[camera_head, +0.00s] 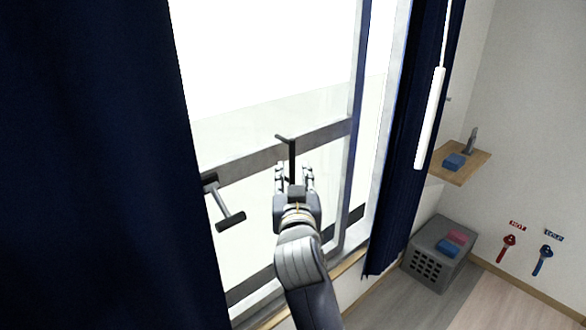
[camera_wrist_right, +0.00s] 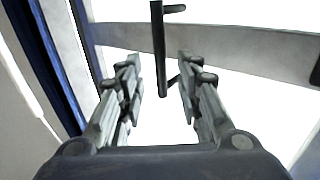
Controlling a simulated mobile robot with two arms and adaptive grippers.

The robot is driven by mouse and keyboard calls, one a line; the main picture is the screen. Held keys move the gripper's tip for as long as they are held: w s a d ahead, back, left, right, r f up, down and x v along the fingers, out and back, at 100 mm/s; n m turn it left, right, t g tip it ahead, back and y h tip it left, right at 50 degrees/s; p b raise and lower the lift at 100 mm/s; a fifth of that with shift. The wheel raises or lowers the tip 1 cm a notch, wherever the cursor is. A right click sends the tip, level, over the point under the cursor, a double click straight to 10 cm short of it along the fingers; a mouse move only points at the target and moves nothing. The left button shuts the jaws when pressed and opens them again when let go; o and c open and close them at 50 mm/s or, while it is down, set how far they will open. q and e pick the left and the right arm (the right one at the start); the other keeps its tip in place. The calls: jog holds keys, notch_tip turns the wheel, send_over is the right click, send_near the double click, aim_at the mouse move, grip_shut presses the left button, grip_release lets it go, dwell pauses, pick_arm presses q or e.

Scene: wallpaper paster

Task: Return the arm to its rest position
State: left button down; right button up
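My right gripper (camera_head: 294,174) is raised in front of the window, with my right arm coming up from the bottom of the head view. Its two fingers are spread apart with nothing between them, and it also shows open in the right wrist view (camera_wrist_right: 160,80). A dark window handle (camera_head: 291,158) stands just beyond the fingertips. In the right wrist view the handle (camera_wrist_right: 158,45) lies ahead of the gap between the fingers, and I see no grip on it. My left gripper is not in view.
A second dark handle (camera_head: 229,219) is on the window at left. Dark blue curtains hang on the left (camera_head: 90,160) and right (camera_head: 405,200). A grey crate (camera_head: 422,268) stands on the floor at right, below a wooden shelf (camera_head: 470,168). Red (camera_head: 508,246) and blue (camera_head: 542,261) valves are on the wall.

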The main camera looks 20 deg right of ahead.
jog(key=shift+s+a, duration=0.1)
jog(key=shift+s, duration=0.2)
